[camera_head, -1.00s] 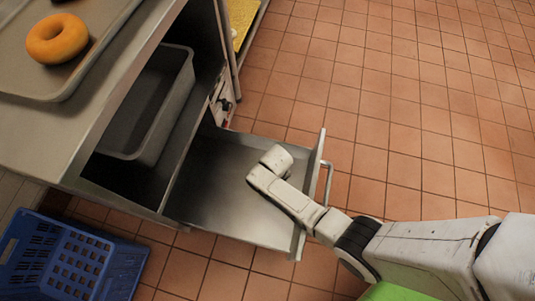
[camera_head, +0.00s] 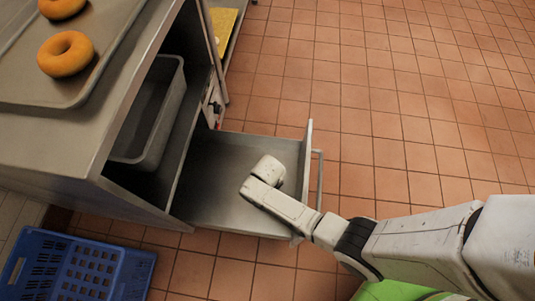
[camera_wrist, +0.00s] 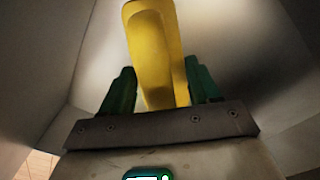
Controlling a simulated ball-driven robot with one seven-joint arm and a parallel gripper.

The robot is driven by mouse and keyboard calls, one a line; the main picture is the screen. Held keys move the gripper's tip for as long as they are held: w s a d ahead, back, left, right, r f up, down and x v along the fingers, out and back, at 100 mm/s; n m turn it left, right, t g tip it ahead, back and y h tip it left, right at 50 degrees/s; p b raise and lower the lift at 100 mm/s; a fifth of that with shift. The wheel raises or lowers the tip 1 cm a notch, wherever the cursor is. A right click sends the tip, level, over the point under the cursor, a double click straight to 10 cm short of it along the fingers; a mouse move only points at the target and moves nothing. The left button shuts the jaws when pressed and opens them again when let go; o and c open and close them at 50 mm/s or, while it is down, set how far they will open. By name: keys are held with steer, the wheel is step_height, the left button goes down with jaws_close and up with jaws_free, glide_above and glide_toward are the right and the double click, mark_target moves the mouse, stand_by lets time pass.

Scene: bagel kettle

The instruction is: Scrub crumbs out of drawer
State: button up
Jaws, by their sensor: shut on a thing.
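The metal drawer (camera_head: 210,198) is pulled out from under the steel counter, with its handle (camera_head: 320,180) facing right. My arm reaches over the drawer front, and its end is down inside the drawer. In the wrist view my gripper (camera_wrist: 163,84) has its green fingers shut on a yellow tool (camera_wrist: 153,40), which looks like a scrubber. The grey drawer walls rise around it. In the head view my wrist hides the fingers and the tool. I cannot make out crumbs in either view, and I cannot tell whether the tool touches the drawer floor.
A tray (camera_head: 115,45) with orange bagels (camera_head: 66,54) lies on the counter (camera_head: 60,145). A grey bin (camera_head: 178,100) sits on the shelf beside the drawer. A blue crate (camera_head: 85,268) stands on the floor at lower left. The tiled floor (camera_head: 400,100) to the right is clear.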

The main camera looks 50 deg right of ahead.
steer(key=shift+r+p, duration=2.35)
steer(key=shift+r, duration=0.4)
